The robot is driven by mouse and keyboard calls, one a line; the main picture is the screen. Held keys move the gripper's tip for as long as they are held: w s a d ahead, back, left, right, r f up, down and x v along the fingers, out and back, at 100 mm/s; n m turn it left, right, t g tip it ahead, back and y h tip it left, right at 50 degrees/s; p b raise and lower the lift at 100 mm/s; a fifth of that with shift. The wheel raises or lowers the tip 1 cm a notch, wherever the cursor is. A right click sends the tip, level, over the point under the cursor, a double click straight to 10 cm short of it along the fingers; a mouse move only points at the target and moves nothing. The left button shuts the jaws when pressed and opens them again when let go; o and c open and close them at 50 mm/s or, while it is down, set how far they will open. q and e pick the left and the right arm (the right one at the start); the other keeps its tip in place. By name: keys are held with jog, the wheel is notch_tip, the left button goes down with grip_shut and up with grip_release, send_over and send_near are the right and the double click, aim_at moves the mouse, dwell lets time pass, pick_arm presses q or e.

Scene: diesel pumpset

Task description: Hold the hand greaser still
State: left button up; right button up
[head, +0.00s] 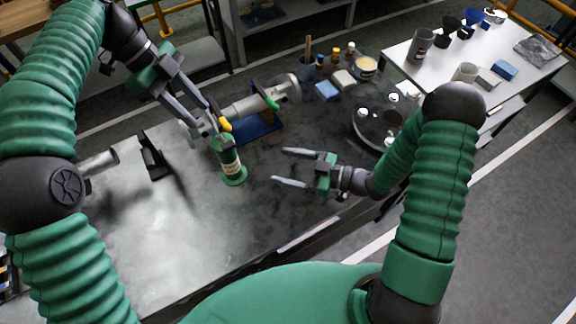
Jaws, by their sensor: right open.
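The hand greaser (231,163) is a green cylinder with a pale label band and a yellow part at its top. It stands nearly upright on the dark bench, left of the middle of the head view. My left gripper (209,121) reaches down from the upper left, its two long grey fingers at the greaser's top with the yellow part beside the tips. The fingers look shut on the greaser's upper end; the exact contact is small and partly hidden. My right gripper (279,167) is open and empty, its fingers pointing left toward the greaser, with a clear gap between them.
Behind the greaser lies a pale cylindrical machine part (252,104) on a blue base (263,129). Small bottles, a tub (366,67) and a blue block (327,90) stand at the back. A round tray (370,127) is to the right. The bench front is clear.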

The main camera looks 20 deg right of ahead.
jog(key=s+r+y, duration=0.1)
send_near(236, 156)
jog(key=x, duration=0.2)
jog(key=shift+y, duration=0.3)
jog(key=x, duration=1)
jog(key=shift+w+a+f, duration=0.2)
jog(key=shift+f, duration=0.2)
jog(key=shift+w+a, duration=0.1)
jog(key=shift+w, duration=0.05)
pick_arm(q)
jog(key=shift+w+f, duration=0.15)
jog(key=shift+w, duration=0.1)
pick_arm(e)
jog(key=c, duration=0.9)
grip_shut()
pick_arm(q)
jog(key=shift+a, duration=0.15)
pick_arm(e)
jog(key=o, duration=0.7)
grip_release()
jog(key=shift+c, duration=0.2)
